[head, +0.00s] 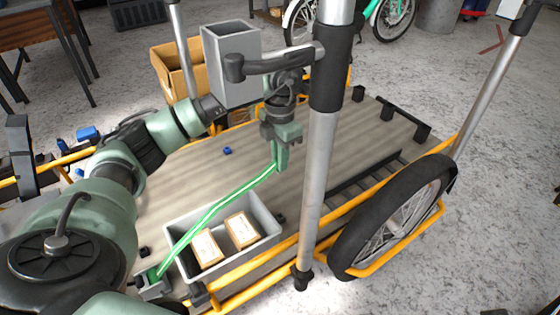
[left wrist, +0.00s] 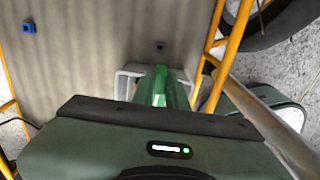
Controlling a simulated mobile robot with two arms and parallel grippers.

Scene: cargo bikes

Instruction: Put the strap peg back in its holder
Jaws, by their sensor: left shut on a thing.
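A bright green strap (head: 222,205) runs taut from a small grey bracket (head: 152,287) at the front left of the cargo bed, across the grey crate, up to my left gripper (head: 281,160). That gripper points down above the bed, behind the crate's right corner, shut on the strap peg at the strap's end. The peg is mostly hidden by the fingers. In the left wrist view a green piece (left wrist: 160,88) stands between pale grey parts in front of the gripper body. I cannot tell which fitting is the peg's holder. My right gripper is not in view.
The grey crate (head: 265,212) holds two small boxes (head: 240,229). A silver post (head: 318,190) with a black handle stands right of my gripper. A wheel (head: 385,222) flanks the bed. The bed's middle is mostly clear.

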